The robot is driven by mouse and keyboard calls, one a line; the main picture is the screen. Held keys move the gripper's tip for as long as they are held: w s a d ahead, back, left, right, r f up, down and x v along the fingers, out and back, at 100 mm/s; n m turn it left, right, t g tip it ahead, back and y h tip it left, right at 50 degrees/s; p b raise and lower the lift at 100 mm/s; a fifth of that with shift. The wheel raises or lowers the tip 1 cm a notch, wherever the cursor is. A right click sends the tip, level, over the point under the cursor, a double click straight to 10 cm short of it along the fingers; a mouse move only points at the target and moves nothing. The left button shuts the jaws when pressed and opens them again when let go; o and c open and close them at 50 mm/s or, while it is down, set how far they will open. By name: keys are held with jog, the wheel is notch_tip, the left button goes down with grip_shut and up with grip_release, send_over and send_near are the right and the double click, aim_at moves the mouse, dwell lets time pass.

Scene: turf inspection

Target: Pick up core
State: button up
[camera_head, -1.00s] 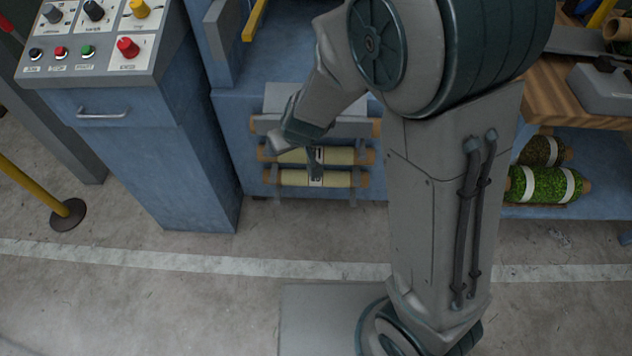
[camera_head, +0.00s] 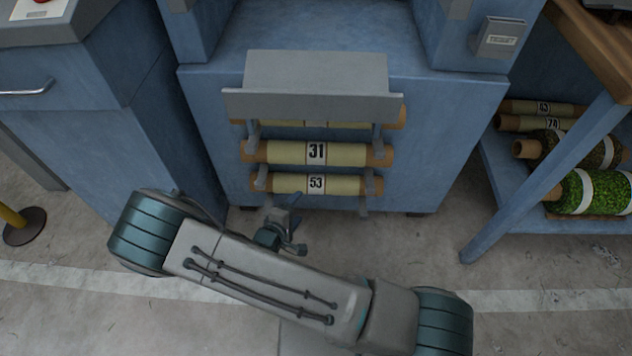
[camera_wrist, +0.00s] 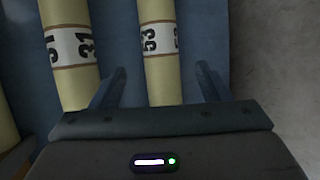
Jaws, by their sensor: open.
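Cores are pale yellow rolls with brown ends and numbered white labels, stacked in a rack on the blue machine's front. Core 31 (camera_head: 345,154) lies above core 53 (camera_head: 345,185); a third core (camera_head: 391,119) at the top is mostly hidden by the grey guard. My gripper (camera_head: 294,224) is low, just in front of core 53. In the wrist view, core 53 (camera_wrist: 160,75) lies lengthwise between the two open fingers of my gripper (camera_wrist: 158,85), with space on both sides. Core 31 (camera_wrist: 68,20) is to the left of the fingers. Contact with core 53 cannot be seen.
The grey guard (camera_head: 315,84) and rack hooks (camera_head: 261,178) sit close around the cores. A shelf (camera_head: 505,180) at right holds cores 43 and 74 and turf rolls (camera_head: 592,192). A blue control cabinet (camera_head: 75,120) stands at left. Concrete floor lies open in front.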

aim_at(312, 188)
jog(key=b+x, duration=0.2)
jog(key=x, duration=0.6)
jog(key=shift+w+f+b, duration=0.3)
jog(key=shift+w+b, duration=0.05)
jog(key=shift+b, duration=0.05)
jog(key=b+x, duration=0.1)
jog(key=x, duration=0.1)
jog(key=b+x, duration=0.1)
jog(key=x, duration=0.2)
jog(key=shift+w+a+b, duration=0.2)
jog(key=shift+b, duration=0.2)
jog(key=c, duration=1)
jog(key=shift+r, duration=0.1)
jog(key=shift+c, duration=0.2)
jog(key=shift+r, duration=0.1)
